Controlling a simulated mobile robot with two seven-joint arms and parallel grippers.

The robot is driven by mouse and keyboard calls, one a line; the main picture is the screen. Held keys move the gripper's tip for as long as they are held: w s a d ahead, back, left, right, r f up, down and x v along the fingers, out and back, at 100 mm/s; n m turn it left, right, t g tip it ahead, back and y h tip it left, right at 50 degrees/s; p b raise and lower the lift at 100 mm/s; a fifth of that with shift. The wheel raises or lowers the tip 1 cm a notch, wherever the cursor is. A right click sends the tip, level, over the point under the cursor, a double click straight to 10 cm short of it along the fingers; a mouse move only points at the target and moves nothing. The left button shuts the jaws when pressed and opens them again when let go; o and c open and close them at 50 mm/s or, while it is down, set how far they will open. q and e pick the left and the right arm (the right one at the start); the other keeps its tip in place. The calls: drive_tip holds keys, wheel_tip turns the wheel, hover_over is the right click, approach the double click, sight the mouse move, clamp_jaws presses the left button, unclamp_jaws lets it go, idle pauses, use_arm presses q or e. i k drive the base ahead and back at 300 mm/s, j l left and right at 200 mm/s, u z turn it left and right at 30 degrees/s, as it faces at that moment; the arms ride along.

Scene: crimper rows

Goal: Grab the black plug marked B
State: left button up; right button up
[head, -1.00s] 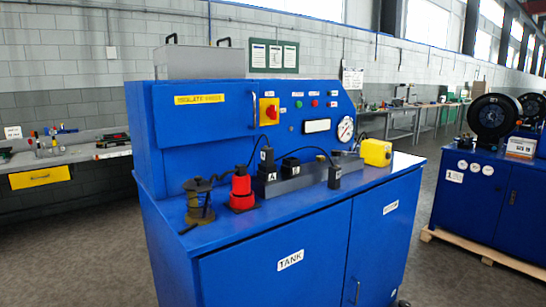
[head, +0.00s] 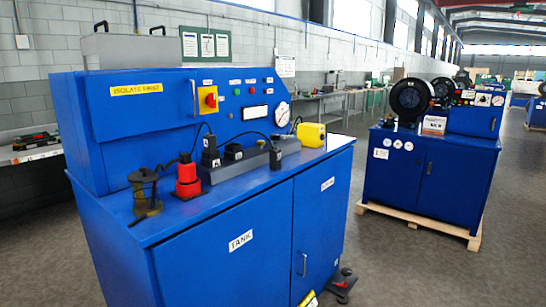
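A grey socket block (head: 250,163) lies on top of the blue crimper cabinet (head: 225,205), with white labels A and B on its front. A black plug (head: 209,143) with a cable stands above label A. A black part (head: 233,151) sits above label B; whether it is a plug or a socket is unclear. Another black plug (head: 275,157) with a cable stands at the block's front right; its marking is too small to read. Neither of my grippers is in view.
A red-and-black part (head: 188,180), a dark spool-like stand (head: 145,190) and a yellow box (head: 311,134) also stand on the cabinet top. A pedal (head: 342,283) is on the floor. Another blue machine (head: 425,170) stands on a pallet, with open floor between.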

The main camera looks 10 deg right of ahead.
sight(275, 155)
drive_tip(key=u, duration=0.45)
drive_tip(key=i+l+u, duration=0.15)
drive_tip(key=l+u, duration=0.95)
drive_tip(key=l, duration=0.65)
drive_tip(key=i, duration=0.05)
